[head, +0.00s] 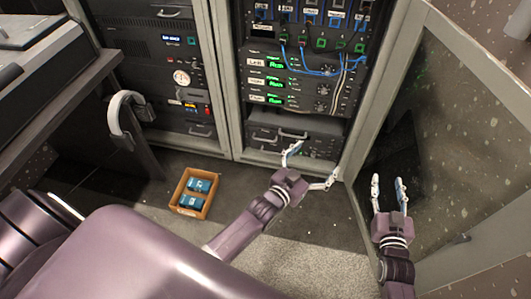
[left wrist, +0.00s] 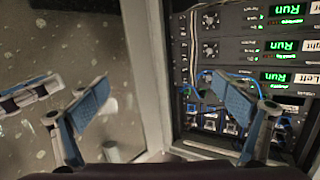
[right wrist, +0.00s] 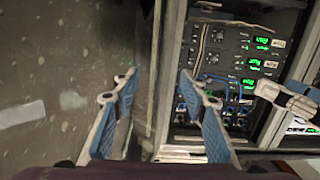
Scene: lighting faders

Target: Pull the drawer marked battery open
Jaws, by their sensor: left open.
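A dark drawer with a pale bar handle (head: 293,134) sits low in the right-hand rack, below the units with green displays; it looks closed. I cannot read a battery mark on it. My left gripper (head: 315,163) is open in front of this drawer, with one finger near the handle; I cannot tell if it touches. Its open fingers also show in the left wrist view (left wrist: 168,92). My right gripper (head: 389,184) is open and empty, right of the rack and before the glass door. Its spread fingers show in the right wrist view (right wrist: 157,85).
An orange box (head: 182,209) with blue blocks stands on the floor at left. The left rack (head: 160,60) has other drawers with handles. The open glass door (head: 450,130) bounds the right side. A desk (head: 50,50) stands at far left. Blue cables hang on the right rack.

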